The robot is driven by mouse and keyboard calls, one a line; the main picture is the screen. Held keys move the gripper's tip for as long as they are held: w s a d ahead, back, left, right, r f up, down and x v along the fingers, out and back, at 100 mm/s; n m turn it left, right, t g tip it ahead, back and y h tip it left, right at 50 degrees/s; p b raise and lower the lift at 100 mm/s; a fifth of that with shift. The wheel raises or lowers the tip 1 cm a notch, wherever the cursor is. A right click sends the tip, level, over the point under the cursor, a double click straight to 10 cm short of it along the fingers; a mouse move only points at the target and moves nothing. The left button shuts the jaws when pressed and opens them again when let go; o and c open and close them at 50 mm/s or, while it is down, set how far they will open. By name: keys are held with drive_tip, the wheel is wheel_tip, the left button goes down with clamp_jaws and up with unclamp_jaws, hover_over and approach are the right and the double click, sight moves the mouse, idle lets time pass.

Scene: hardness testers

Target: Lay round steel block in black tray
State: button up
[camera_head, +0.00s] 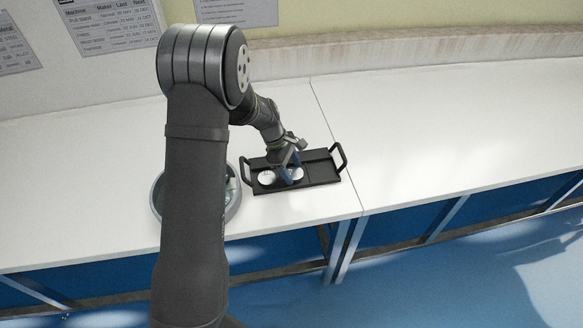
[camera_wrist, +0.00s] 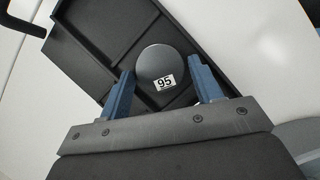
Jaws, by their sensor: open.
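The black tray (camera_head: 322,169) lies on the white bench, with a raised handle at each end and dividers inside. It fills much of the wrist view (camera_wrist: 92,25). A round steel block (camera_wrist: 166,62) with a "95" label lies in a tray compartment, between my two blue fingers. It shows in the head view (camera_head: 298,173), partly hidden by my gripper. My gripper (camera_head: 289,177) is open, reaching down into the tray; in the wrist view its fingers (camera_wrist: 161,68) stand either side of the block. Whether they touch it is unclear.
The tray's right part looks empty. A grey round container (camera_head: 234,198) stands left of the tray, partly hidden by my arm. The bench (camera_head: 440,130) is clear to the right.

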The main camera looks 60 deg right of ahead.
sight(292, 172)
drive_tip(key=v, duration=1.2)
drive_tip(key=shift+w+r, duration=0.1)
drive_tip(key=x, duration=1.2)
drive_tip(key=shift+d+r, duration=0.1)
drive_tip(key=shift+r, duration=1.85)
